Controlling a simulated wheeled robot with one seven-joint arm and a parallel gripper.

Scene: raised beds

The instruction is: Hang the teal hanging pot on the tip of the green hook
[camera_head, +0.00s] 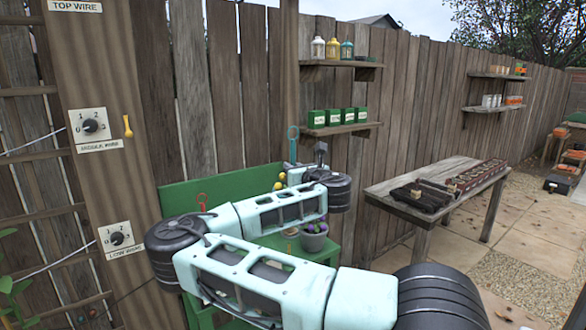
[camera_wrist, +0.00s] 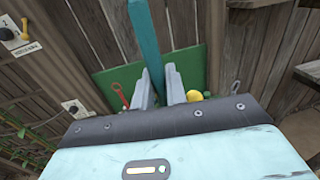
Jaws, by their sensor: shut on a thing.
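My gripper (camera_wrist: 160,88) is shut on a narrow teal strip in the wrist view. The strip, the visible part of the teal hanging pot (camera_wrist: 146,42), runs up out of that view. In the head view the teal piece (camera_head: 293,133) stands upright with a loop at its top, above the end of my arm in front of the fence. The pot's body cannot be made out; my arm or gripper may hide it. I cannot pick out a green hook in either view.
A green bench with a backboard (camera_head: 240,178) stands behind my arm. It has a red looped tool (camera_head: 202,201) and a grey flowerpot (camera_head: 314,238). Shelves (camera_head: 342,129) with green boxes and lanterns are on the fence.

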